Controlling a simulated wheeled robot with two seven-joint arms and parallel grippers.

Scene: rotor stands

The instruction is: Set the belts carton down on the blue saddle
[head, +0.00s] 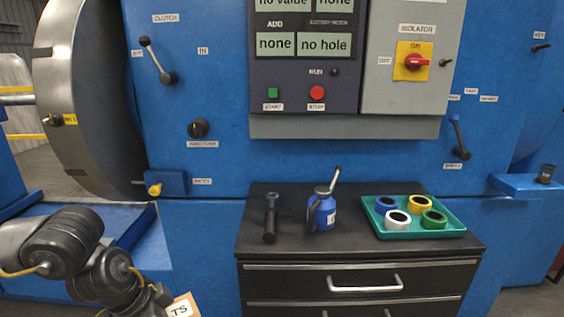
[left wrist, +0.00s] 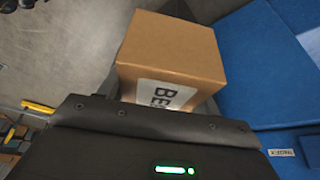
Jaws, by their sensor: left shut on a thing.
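The belts carton (head: 184,307) is a brown box with a white label. In the head view only a corner reading "TS" shows at the bottom edge. In the left wrist view the carton (left wrist: 175,48) sits just beyond my gripper body, its label partly hidden. My left gripper (head: 160,294) is shut on it at the lower left of the head view. A low flat blue surface (head: 118,232) of the machine, possibly the blue saddle, lies behind my left arm. Blue panels (left wrist: 255,55) also show right of the carton in the left wrist view. My right gripper is out of view.
A black drawer cabinet (head: 350,256) stands right of the carton. On it are a dark tool (head: 270,218), a blue oil can (head: 322,212) and a teal tray (head: 450,232) with several coloured rings. A large metal disc (head: 85,95) stands upper left.

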